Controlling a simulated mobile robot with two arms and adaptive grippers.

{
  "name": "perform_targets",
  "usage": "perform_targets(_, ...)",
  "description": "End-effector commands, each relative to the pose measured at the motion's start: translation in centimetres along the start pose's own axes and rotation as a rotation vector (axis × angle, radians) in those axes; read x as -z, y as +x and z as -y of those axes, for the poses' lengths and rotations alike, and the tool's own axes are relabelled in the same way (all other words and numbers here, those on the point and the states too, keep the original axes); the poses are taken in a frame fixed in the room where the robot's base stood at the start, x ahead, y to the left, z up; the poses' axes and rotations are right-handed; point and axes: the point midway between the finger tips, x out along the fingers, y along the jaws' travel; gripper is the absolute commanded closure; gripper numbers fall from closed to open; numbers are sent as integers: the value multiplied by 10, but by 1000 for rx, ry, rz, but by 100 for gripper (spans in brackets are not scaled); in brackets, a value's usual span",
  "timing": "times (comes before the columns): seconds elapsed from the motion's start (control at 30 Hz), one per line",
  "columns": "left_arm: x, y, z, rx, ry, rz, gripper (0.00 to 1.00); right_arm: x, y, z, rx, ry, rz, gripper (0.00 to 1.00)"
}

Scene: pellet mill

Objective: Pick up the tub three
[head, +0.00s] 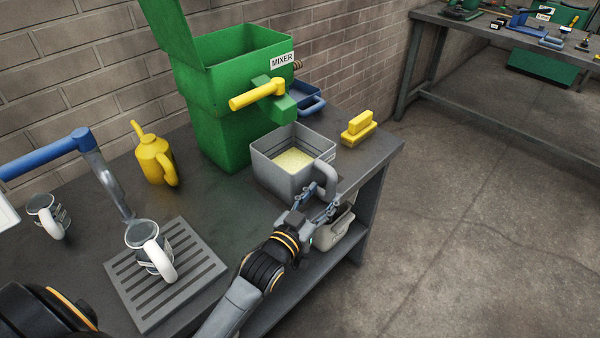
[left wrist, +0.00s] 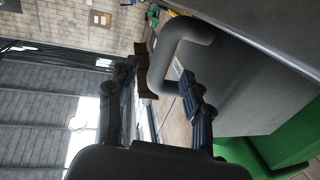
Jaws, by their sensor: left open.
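A grey open tub (head: 268,173) with pale yellow material inside stands on the workbench in front of the green mixer. Its thick grey handle (head: 326,178) sticks out on the near right side. No number can be read on it. My left gripper (head: 318,206) is open just below and in front of this handle. In the left wrist view the handle (left wrist: 184,32) curves down to the space between the spread fingers (left wrist: 155,105), and the tub wall (left wrist: 245,80) is close on the right. Contact with the handle cannot be told. My right gripper is not in view.
The green mixer (head: 222,130) with a yellow lever stands behind the tub. A blue-handled pan (head: 303,97) and yellow brush (head: 358,128) are close by. A yellow can (head: 154,160), mugs (head: 150,248) and a slotted tray (head: 190,250) are left. A bin (head: 337,228) sits below.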

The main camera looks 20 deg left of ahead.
Motion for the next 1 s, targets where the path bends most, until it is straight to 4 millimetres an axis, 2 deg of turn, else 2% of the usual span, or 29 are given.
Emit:
perform_targets(0.1,0,18,0,0,0,-5,50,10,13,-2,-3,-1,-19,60)
perform_targets(0.3,2,44,0,0,0,-3,50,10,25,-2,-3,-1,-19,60)
perform_targets(0.57,4,48,0,0,0,0,50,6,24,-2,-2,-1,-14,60)
perform_targets(0.6,4,47,0,0,0,0,52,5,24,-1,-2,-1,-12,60)
perform_targets(0.83,4,47,0,0,0,0,98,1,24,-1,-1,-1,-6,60)
perform_targets(1.0,4,47,0,0,0,0,100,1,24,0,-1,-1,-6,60)
